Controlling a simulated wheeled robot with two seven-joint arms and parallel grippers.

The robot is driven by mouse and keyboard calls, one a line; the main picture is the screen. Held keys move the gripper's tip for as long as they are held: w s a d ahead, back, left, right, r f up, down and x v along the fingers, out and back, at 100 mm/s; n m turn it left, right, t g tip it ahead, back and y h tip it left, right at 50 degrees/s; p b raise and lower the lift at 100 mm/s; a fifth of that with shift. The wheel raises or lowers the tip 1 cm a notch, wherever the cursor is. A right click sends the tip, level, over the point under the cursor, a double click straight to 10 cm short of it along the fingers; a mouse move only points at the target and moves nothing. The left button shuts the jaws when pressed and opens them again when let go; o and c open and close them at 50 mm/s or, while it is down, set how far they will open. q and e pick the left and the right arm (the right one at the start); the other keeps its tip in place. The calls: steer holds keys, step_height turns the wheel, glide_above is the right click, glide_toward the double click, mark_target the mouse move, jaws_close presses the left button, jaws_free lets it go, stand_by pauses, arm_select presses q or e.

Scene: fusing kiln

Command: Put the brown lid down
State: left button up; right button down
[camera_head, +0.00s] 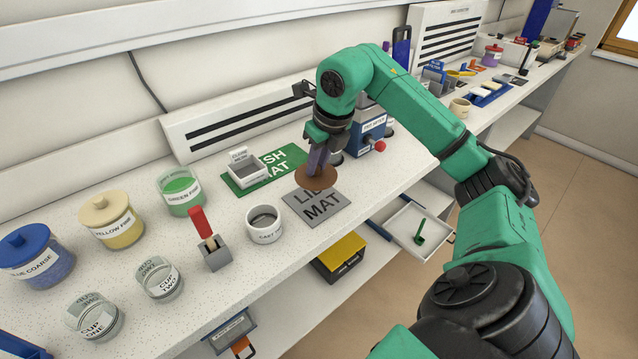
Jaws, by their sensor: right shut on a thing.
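The brown lid (312,179) is a round disc at the far end of the grey lid mat (325,207), covering part of the mat's lettering. My right gripper (318,158) is above it, pointing down and shut on the lid. I cannot tell whether the lid touches the mat or is slightly above it. My left gripper is not in view.
Left of the mat stand a white cup (264,226), a red-handled tool in a grey block (212,249) and a green jar (180,190). A blue device (366,138) stands behind the lid.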

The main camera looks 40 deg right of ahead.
mark_target(320, 178)
step_height(320, 178, down, 7)
steer(key=shift+a+r, duration=0.1)
steer(key=shift+r, duration=0.2)
steer(key=shift+s+b, duration=0.1)
steer(key=shift+b, duration=0.3)
steer(key=c, duration=0.8)
jaws_free()
steer(key=shift+o, duration=0.2)
steer(key=shift+r, duration=0.2)
steer(key=p+v, duration=0.1)
steer(key=v, duration=1)
steer(key=shift+s+a+r, duration=0.1)
steer(key=shift+s+r, duration=0.1)
steer(key=shift+r, duration=0.15)
